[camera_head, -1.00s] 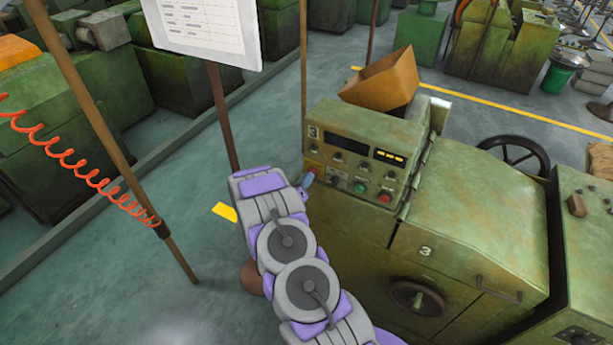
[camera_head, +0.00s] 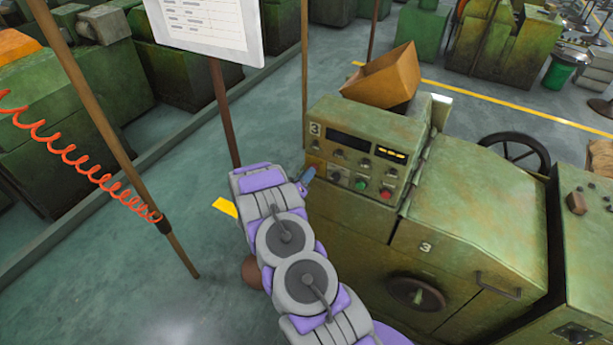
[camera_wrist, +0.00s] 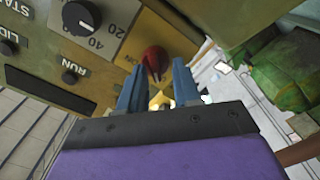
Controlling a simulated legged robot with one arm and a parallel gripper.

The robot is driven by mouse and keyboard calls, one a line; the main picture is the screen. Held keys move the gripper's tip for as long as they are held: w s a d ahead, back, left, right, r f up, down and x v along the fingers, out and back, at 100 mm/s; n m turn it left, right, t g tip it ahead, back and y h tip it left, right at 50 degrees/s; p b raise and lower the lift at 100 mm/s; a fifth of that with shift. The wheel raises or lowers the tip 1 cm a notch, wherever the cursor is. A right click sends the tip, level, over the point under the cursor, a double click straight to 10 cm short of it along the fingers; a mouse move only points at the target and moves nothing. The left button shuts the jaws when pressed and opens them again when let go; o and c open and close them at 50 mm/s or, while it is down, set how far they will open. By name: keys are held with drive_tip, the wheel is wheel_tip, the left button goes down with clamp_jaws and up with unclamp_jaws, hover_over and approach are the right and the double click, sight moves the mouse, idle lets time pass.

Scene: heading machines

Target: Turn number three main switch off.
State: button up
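The green machine marked 3 (camera_head: 360,215) stands right of my arm in the head view, its control panel (camera_head: 350,150) facing me. In the wrist view, a red switch knob (camera_wrist: 155,59) sits on a yellowish plate (camera_wrist: 143,40) at the panel's edge. My gripper (camera_wrist: 157,72) is open, with one blue finger on each side of the knob. I cannot tell whether the fingers touch it. In the head view, my gripper (camera_head: 307,174) is at the panel's left end, and the knob is mostly hidden there.
A brown bin (camera_head: 385,75) is behind the panel. A pole (camera_head: 105,130) with an orange coiled hose (camera_head: 70,160) and a sign (camera_head: 207,25) stand to the left.

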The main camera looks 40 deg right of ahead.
drive_tip(key=shift+s, duration=0.15)
drive_tip(key=shift+a, duration=0.1)
drive_tip(key=b+v, duration=0.1)
drive_tip(key=v, duration=1.6)
drive_tip(key=shift+a, duration=0.15)
